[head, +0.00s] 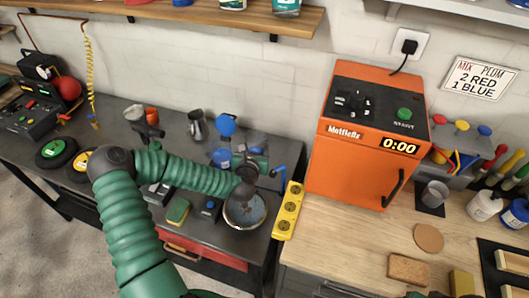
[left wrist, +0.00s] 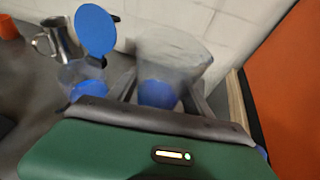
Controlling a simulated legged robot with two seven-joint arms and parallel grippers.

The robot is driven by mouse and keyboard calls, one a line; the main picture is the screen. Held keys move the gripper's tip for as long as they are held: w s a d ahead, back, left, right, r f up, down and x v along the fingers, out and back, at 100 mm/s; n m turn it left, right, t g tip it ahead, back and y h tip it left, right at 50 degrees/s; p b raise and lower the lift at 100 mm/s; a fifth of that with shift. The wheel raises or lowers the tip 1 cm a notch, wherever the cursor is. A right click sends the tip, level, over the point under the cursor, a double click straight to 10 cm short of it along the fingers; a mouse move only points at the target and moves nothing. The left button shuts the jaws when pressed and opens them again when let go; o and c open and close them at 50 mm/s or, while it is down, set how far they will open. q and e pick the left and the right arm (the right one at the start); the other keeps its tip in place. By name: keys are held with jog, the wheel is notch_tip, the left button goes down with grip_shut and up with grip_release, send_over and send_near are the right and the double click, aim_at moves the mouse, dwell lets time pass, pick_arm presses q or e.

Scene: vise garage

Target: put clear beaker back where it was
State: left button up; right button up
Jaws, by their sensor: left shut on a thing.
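The clear beaker (left wrist: 176,55) is between my left gripper's fingers (left wrist: 160,98) in the left wrist view, blurred, with blue showing low in it or through it. In the head view my left gripper (head: 246,178) is over the dark bench (head: 170,118), close to the grey bowl (head: 245,210). There the arm and gripper hide much of the beaker, and I cannot tell whether its base touches the bench. My right gripper is not in view.
A clear container with blue in it (head: 221,157) and a blue disc (head: 226,124) stand left of the gripper. A metal jug (head: 198,125) is behind. A yellow power strip (head: 289,210) and orange machine (head: 362,135) are right.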

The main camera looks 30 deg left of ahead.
pick_arm(q)
jog(key=w+a+p, duration=0.1)
jog(key=w, duration=0.7)
notch_tip(320, 180, down, 7)
jog(key=shift+w+a+f, duration=0.15)
jog(key=shift+w+f, duration=0.05)
jog(key=shift+f, duration=0.85)
jog(key=shift+w+a+f, duration=0.1)
jog(key=shift+w+f, duration=0.05)
jog(key=shift+f, duration=0.9)
jog(key=o, duration=1.6)
jog(key=shift+d, duration=0.1)
jog(key=v, duration=1.2)
jog(key=shift+r, duration=0.15)
